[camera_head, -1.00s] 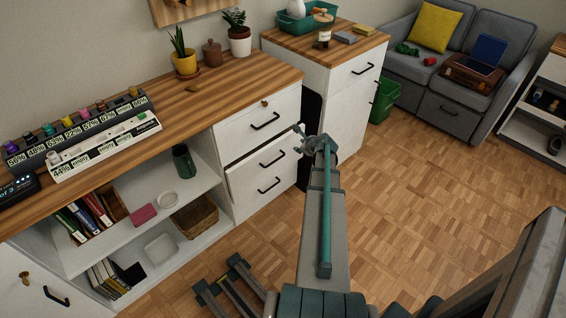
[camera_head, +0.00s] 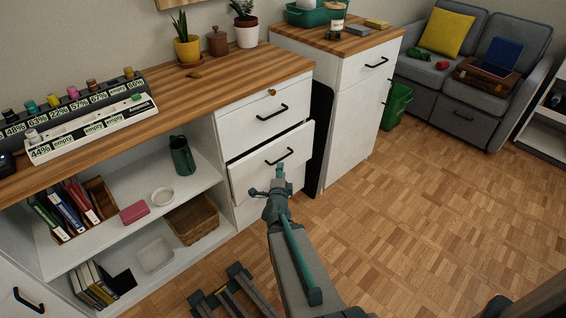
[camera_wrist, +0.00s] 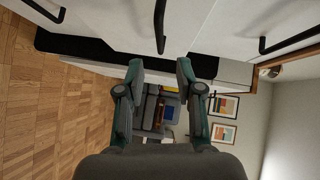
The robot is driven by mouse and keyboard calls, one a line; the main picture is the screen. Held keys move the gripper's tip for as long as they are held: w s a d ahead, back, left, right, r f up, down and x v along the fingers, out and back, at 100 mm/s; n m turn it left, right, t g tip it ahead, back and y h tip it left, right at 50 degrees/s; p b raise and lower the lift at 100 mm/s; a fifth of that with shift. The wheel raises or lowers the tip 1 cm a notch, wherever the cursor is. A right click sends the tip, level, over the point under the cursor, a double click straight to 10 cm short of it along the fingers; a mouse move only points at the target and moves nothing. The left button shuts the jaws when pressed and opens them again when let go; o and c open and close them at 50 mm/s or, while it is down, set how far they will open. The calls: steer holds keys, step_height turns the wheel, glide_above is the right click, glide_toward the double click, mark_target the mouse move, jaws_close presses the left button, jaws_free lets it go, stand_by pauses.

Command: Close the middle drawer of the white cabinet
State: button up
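The white cabinet (camera_head: 225,112) has a stack of drawers with black bar handles. Its middle drawer (camera_head: 248,172) stands partly pulled out, its front projecting past the top drawer (camera_head: 240,125). My gripper (camera_head: 267,179) is in front of the lower part of the middle drawer and hides the bottom handle in the head view. In the wrist view my gripper (camera_wrist: 160,68) is open, with nothing between its fingers. I cannot tell whether it touches the drawer.
Open shelves (camera_head: 130,190) with books, a basket (camera_head: 192,218) and a green pitcher (camera_head: 182,156) are left of the drawers. A second white cabinet (camera_head: 350,125) stands to the right beyond a dark gap. The parquet floor (camera_head: 430,210) to the right is clear.

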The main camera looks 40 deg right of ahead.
mark_target(282, 159)
steer(key=b+x, duration=0.1)
steer(key=x, duration=0.8)
steer(key=shift+w+d, duration=0.1)
steer(key=shift+w, duration=0.1)
steer(key=shift+c, duration=0.2)
jaws_close()
